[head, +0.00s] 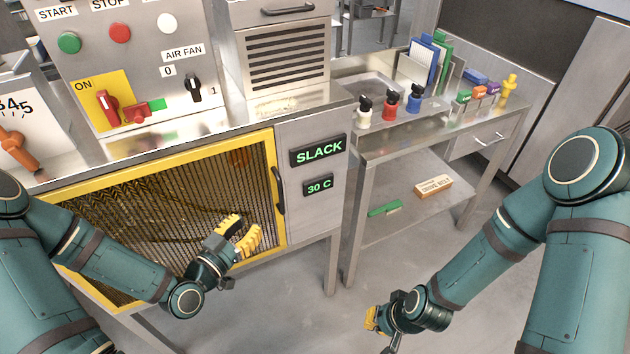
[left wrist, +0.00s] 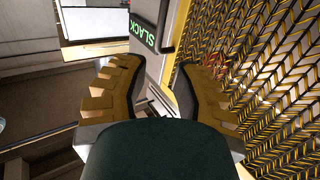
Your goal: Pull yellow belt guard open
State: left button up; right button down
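The yellow belt guard (head: 190,185) is a yellow-framed mesh door on the front of the steel machine. It looks shut, its right edge against the grey panel. A dark upright handle (head: 279,190) sits by that edge. My left gripper (head: 247,238) is in front of the guard's lower right part, below and left of the handle, not touching the handle. In the left wrist view its yellow fingers (left wrist: 157,92) are spread apart with nothing between them; the mesh (left wrist: 265,85) lies right. My right gripper (head: 375,325) hangs low over the floor, its finger gap unclear.
A panel beside the guard shows SLACK (head: 319,150) and 30 C (head: 319,186). Above are a red switch (head: 108,108) and the AIR FAN knob (head: 194,88). A steel side table (head: 440,125) with bottles stands right. Floor between the machine and my right arm is clear.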

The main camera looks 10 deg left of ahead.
aim_at(279, 190)
pick_arm(q)
jog(key=x, duration=1.3)
jog(key=shift+w+d+r, duration=0.25)
jog(key=shift+w+r, duration=0.05)
jog(key=shift+w, duration=0.05)
grip_shut()
